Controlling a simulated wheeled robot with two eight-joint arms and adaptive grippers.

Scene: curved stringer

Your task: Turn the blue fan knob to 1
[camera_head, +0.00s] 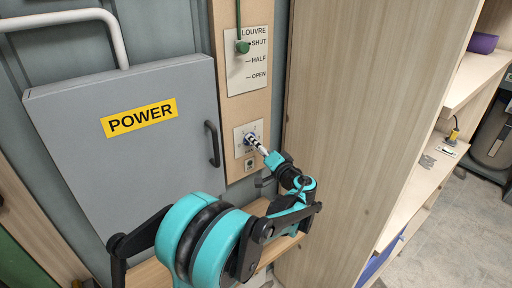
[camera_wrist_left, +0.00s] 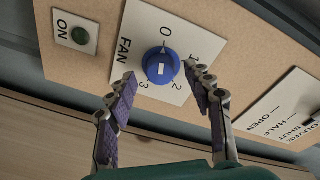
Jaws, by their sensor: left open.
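The blue fan knob (camera_wrist_left: 161,65) sits on a white plate labelled FAN with marks 0, 1, 2 and 3 (camera_wrist_left: 143,38). A small pale pointer on its rim faces the 0 mark. My left gripper (camera_wrist_left: 158,71) is open, with one fingertip on each side of the knob in the wrist view. I cannot tell whether the fingers touch it. In the head view the left gripper (camera_head: 257,145) reaches the fan plate (camera_head: 240,136) and mostly hides the knob. My right gripper is not in view.
A green ON button (camera_wrist_left: 80,36) is beside the fan plate. The louvre plate (camera_head: 247,78) with its green lever (camera_head: 242,47) is above. A grey POWER box (camera_head: 130,140) with a dark handle is at left, and a wooden cabinet side (camera_head: 345,120) is close at right.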

